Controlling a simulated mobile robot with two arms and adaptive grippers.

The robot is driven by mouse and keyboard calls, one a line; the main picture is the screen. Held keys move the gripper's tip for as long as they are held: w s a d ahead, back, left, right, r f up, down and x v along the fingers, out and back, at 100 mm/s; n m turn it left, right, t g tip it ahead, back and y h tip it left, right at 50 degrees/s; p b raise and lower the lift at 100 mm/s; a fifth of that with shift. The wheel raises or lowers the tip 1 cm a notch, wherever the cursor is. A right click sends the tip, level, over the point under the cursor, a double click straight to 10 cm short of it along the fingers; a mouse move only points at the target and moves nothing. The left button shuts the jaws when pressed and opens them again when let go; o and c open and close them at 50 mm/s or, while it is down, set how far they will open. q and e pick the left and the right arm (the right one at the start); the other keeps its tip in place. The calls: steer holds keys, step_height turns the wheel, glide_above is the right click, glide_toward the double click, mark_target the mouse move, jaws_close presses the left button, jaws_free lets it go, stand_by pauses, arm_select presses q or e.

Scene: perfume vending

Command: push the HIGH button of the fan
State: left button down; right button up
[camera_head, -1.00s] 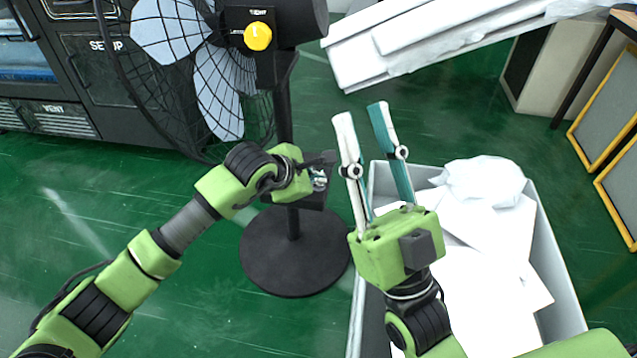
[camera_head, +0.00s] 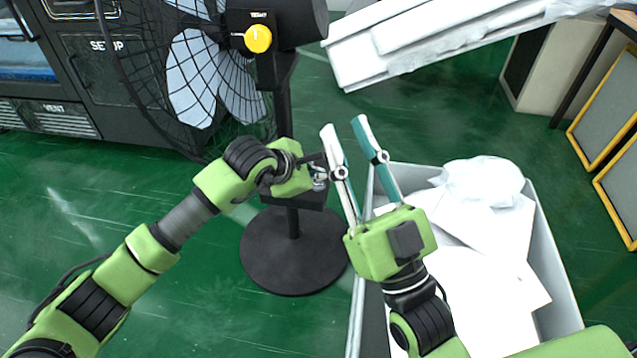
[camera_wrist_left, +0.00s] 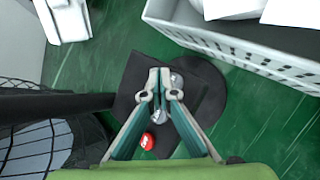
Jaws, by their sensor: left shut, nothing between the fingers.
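The black fan (camera_head: 215,75) stands on a round base, with a dark control box (camera_head: 312,197) on its pole. The left wrist view shows the box (camera_wrist_left: 128,92) with silver buttons (camera_wrist_left: 177,80) and a red button (camera_wrist_left: 147,141). The button labels are not readable, so I cannot tell which is HIGH. My left gripper (camera_head: 322,160) is at the box, its tips partly hidden in the head view. In the wrist view its shut fingers (camera_wrist_left: 160,75) are over the box beside a silver button; contact is unclear. My right gripper (camera_head: 343,123) is open and empty, right of the box.
A grey bin (camera_head: 545,245) with white sheets and bags stands right of the fan base. White panels (camera_head: 430,45) are at the upper right. A yellow knob (camera_head: 258,39) is on the fan head. Green floor is clear at the left.

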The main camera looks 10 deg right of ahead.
mark_target(317, 187)
arm_select(q)
steer(key=shift+r, duration=0.1)
